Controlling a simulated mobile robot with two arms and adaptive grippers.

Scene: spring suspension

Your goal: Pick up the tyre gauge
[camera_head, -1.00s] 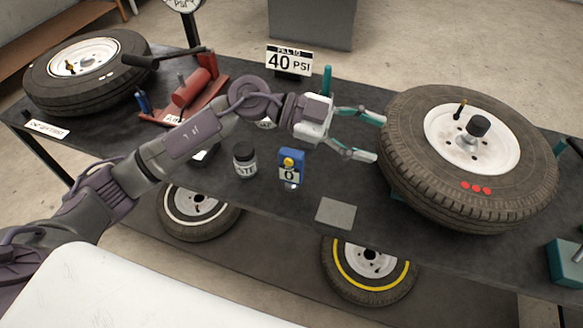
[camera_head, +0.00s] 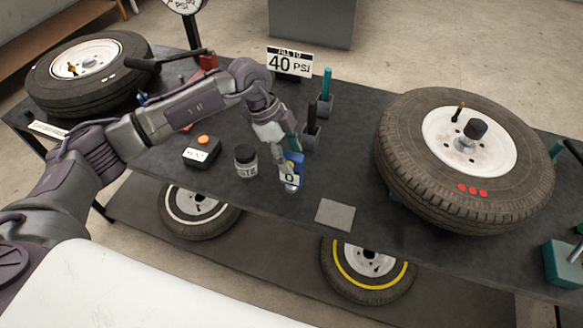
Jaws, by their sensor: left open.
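My right gripper is not in view.
A black box with an orange button (camera_head: 202,152) is further left. Dark holders (camera_head: 311,137) stand close behind. A large tyre (camera_head: 400,165) lies to the right. A grey square (camera_head: 335,214) lies at the front edge.

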